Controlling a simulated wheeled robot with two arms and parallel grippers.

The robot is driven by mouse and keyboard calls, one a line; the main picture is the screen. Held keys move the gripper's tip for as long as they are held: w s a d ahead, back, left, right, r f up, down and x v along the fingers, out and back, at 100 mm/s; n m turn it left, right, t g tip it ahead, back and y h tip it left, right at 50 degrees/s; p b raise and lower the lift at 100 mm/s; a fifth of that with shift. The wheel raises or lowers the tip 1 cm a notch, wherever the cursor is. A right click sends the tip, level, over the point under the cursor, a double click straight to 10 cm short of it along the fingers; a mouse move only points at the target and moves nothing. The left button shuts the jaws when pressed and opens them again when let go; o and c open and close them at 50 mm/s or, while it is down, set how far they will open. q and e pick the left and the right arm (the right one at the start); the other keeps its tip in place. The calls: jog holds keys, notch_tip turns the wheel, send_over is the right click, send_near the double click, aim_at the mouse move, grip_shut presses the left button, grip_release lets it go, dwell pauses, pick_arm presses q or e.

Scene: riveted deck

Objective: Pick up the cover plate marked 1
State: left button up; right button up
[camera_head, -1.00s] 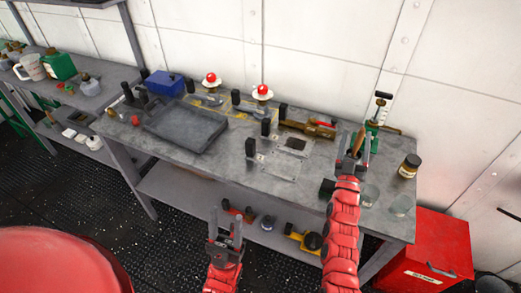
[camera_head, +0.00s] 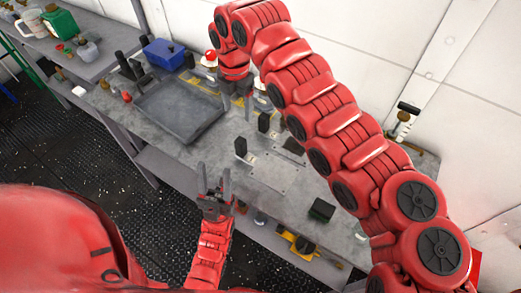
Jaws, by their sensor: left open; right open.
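A flat grey metal plate (camera_head: 273,174) lies on the bench top, with a black upright block (camera_head: 241,147) at its left end. A dark square opening (camera_head: 292,147) shows behind it, partly hidden by my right arm. I cannot read a number 1 on any plate. My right gripper (camera_head: 237,106) points down, open and empty, above the back of the bench, right of the grey tray. My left gripper (camera_head: 214,174) points up, open and empty, in front of the bench's front edge, left of the plate in the picture.
The shallow grey tray (camera_head: 172,112) lies on the bench, with a blue box (camera_head: 163,53) behind it. Another black block (camera_head: 263,122) stands near the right gripper. A red-topped lamp (camera_head: 209,58) is at the back. My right arm hides much of the bench's right side.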

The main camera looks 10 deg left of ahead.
aim_at(240, 141)
jog(key=f+p, duration=0.1)
jog(key=f, duration=0.3)
jog(key=f+p, duration=0.2)
jog(key=f, duration=0.1)
jog(key=s+f+p, duration=0.1)
jog(key=f+p, duration=0.1)
jog(key=f, duration=0.2)
jog(key=shift+d+f, duration=0.1)
jog(key=shift+f, duration=0.25)
jog(key=shift+f+p, duration=0.5)
jog(key=f, duration=0.3)
jog(key=shift+w+a+p, duration=0.1)
jog(key=shift+a+p, duration=0.1)
jog(key=shift+p, duration=0.2)
jog(key=shift+w+d+f, duration=0.1)
jog(key=shift+f, duration=0.55)
grip_shut()
